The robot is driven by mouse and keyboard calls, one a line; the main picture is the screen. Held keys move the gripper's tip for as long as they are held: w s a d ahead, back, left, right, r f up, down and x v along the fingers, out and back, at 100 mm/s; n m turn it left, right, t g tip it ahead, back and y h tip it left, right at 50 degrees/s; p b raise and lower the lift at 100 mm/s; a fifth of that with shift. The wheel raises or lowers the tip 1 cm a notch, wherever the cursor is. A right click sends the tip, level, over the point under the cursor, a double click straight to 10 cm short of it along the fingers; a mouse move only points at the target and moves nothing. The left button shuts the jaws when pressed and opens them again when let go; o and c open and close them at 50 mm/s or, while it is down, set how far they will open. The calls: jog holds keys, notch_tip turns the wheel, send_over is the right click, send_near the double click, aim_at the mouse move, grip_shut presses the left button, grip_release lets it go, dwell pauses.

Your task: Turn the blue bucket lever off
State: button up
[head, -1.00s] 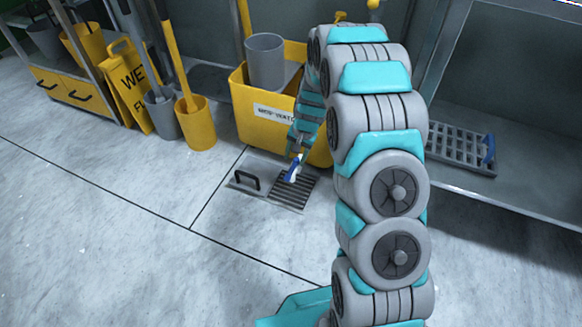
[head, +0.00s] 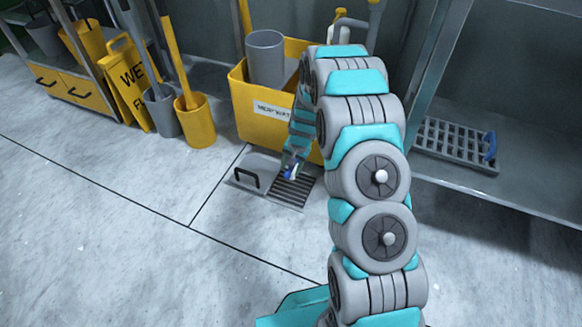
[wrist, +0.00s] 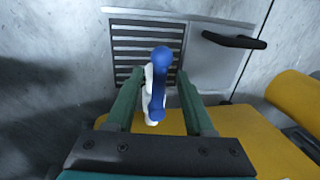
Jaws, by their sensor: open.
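The blue lever (wrist: 160,85) sits on a white tap body (wrist: 149,95) at the yellow bucket (wrist: 235,135) in the wrist view. It lies lengthwise between the two fingers of my gripper (wrist: 160,78). The fingers are apart, one on each side of the lever, with a gap visible on both sides. In the head view the lever (head: 289,172) is small and partly covered by my gripper (head: 293,165), low in front of the yellow bucket (head: 250,125).
A floor drain grate (head: 292,190) and a plate with a black handle (head: 247,179) lie below the lever. A grey container (head: 265,60) stands in the bucket. A yellow wet-floor sign (head: 130,85) and yellow pot (head: 195,125) stand left. The floor in front is clear.

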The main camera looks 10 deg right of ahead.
grip_shut()
dwell(1.3)
